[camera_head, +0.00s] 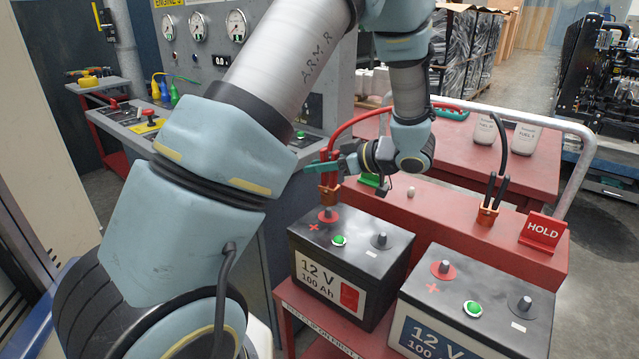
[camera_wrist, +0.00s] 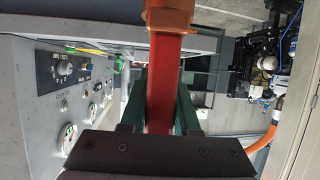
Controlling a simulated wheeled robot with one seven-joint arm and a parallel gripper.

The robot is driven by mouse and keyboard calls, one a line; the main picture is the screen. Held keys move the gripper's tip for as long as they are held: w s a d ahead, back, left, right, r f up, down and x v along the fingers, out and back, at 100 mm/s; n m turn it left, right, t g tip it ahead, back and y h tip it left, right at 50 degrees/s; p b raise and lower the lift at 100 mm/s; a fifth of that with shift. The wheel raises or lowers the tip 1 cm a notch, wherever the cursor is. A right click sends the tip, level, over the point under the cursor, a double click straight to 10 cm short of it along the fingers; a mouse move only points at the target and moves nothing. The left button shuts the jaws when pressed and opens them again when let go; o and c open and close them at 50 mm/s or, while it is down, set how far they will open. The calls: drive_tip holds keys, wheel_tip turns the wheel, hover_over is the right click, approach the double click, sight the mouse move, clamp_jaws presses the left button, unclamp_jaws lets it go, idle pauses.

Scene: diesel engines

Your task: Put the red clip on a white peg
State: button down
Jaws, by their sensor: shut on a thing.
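The red clip (camera_head: 328,181) has red handles and copper jaws, with a red cable rising from it. My gripper (camera_head: 325,166) is shut on its handles and holds it upright, jaws down. The copper jaws are at or just above the red-ringed post (camera_head: 328,215) of the left battery; I cannot tell if they touch. In the wrist view the clip (camera_wrist: 165,75) lies between my gripper's green fingers (camera_wrist: 163,100). A small white peg (camera_head: 411,191) stands empty on the cart's red ledge. The black clip (camera_head: 489,205) sits on the ledge further right, hiding whatever is under it.
The left battery (camera_head: 342,282) and right battery (camera_head: 470,318) stand side by side on the red cart. A red HOLD sign (camera_head: 541,232) stands at the ledge's right end. A grey handrail (camera_head: 585,165) and gauge panel (camera_head: 215,60) are behind.

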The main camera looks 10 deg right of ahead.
wheel_tip(320, 180, up, 5)
drive_tip(key=w+d+m+t+h+p, duration=0.1)
drive_tip(key=w+d+m+h+p, duration=0.2)
drive_tip(key=d, duration=0.6)
drive_tip(key=w+d+m+t+h+p, duration=0.15)
drive_tip(key=d+p, duration=0.25)
drive_tip(key=d, duration=0.4)
drive_tip(key=w+d+m+t+h+p, duration=0.1)
drive_tip(key=w+d+m+t+p, duration=0.2)
drive_tip(key=d, duration=0.6)
drive_tip(key=shift+n+g, duration=0.65)
drive_tip(key=shift+n, duration=0.1)
drive_tip(key=shift+a+f+b, duration=0.15)
drive_tip(key=shift+f+b, duration=1.05)
drive_tip(key=shift+f, duration=1.05)
drive_tip(key=shift+a+f+b, duration=0.1)
drive_tip(key=shift+f+b, duration=1.05)
drive_tip(key=shift+f, duration=1.1)
drive_tip(key=c, duration=0.6)
unclamp_jaws()
drive_tip(key=shift+f, duration=0.1)
drive_tip(key=shift+o, duration=0.2)
drive_tip(key=b+v, duration=0.3)
drive_tip(key=v, duration=0.8)
